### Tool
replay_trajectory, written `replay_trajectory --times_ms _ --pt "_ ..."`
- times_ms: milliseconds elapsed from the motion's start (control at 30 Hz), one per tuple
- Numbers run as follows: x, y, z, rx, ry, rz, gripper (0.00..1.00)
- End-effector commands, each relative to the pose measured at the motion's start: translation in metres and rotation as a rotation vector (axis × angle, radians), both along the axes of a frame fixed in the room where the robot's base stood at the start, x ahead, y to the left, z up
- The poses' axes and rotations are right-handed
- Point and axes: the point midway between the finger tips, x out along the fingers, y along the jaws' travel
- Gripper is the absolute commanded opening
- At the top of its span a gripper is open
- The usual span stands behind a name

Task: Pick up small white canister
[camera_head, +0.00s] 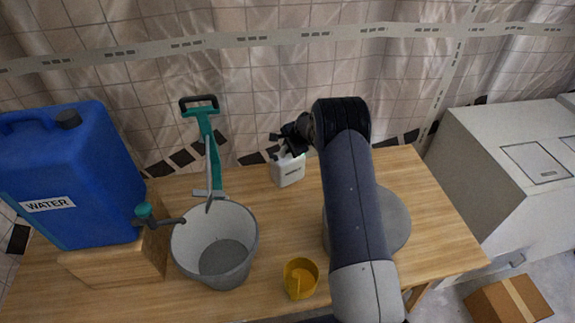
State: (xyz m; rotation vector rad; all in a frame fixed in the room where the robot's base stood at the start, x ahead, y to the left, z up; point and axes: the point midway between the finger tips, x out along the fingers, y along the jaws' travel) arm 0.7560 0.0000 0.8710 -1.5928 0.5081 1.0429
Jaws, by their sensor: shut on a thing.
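The small white canister (289,171) is near the back edge of the wooden table, by the tiled wall. It looks upright and has a dark label on its front. My gripper (283,147) is at the canister's top and is shut on it. The black fingers hide the canister's upper part. I cannot tell whether its base touches the table.
A grey bucket (246,240) stands left of centre on the wooden table (290,220). A yellow cup (300,279) is at the front. A blue water container (75,180) sits on a wooden block at left. A grey round thing (395,220) is partly behind my arm.

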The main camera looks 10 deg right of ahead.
Motion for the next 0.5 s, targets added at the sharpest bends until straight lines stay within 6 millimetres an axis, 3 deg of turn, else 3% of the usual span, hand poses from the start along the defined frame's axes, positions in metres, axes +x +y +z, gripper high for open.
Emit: replay_trajectory --times_ms 267,500 --pt "0.002 0.0 0.012 0.0 -0.007 0.0 0.0" --pt "0.002 0.0 0.051 0.0 -0.01 0.0 0.0"
